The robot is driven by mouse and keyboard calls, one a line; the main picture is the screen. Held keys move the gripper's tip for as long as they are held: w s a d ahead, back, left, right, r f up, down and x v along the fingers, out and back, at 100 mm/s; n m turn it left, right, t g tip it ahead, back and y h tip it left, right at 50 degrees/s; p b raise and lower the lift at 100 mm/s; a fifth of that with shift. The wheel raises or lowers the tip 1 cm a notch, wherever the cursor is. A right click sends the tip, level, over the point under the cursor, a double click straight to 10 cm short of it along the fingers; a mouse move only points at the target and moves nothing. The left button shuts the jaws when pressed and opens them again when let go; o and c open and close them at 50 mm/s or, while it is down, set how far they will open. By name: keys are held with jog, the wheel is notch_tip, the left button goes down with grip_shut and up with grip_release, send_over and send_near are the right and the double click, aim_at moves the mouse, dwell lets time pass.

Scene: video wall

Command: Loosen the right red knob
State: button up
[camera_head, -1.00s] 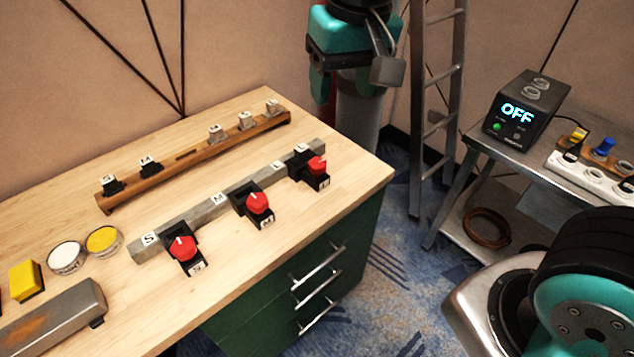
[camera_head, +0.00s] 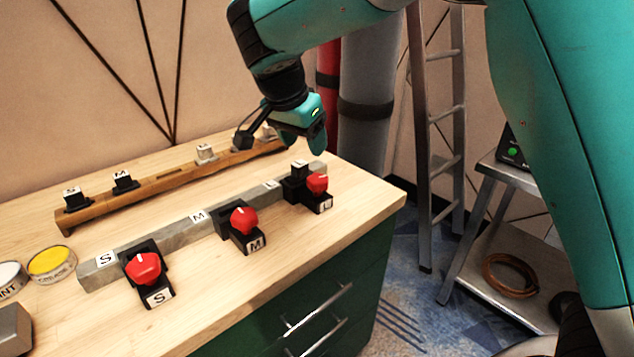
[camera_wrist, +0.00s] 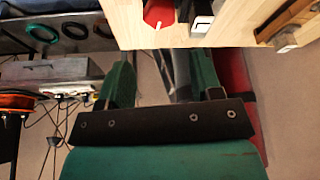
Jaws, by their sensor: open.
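The right red knob (camera_head: 317,184) sits on a black clamp labelled L, at the right end of a grey metal rail (camera_head: 185,222) on the wooden workbench. My gripper (camera_head: 302,143) is open and empty, hanging above and behind that knob, apart from it. In the wrist view the two green fingers of my gripper (camera_wrist: 163,78) stand spread, and a red knob (camera_wrist: 159,11) shows at the top edge beside a black block. It looks like the right one. Two other red knobs, at M (camera_head: 243,220) and S (camera_head: 143,268), sit further left.
A wooden rack (camera_head: 160,187) with several labelled blocks lies behind the rail, partly under my wrist. Round tins (camera_head: 52,263) stand at the left. A ladder (camera_head: 425,150) and a metal side table (camera_head: 517,176) stand right of the bench. The bench front is clear.

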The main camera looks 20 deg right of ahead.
aim_at(318, 178)
jog(key=x, duration=1.1)
jog(key=shift+f+b, duration=0.2)
jog(key=shift+b, duration=0.2)
jog(key=c, duration=0.6)
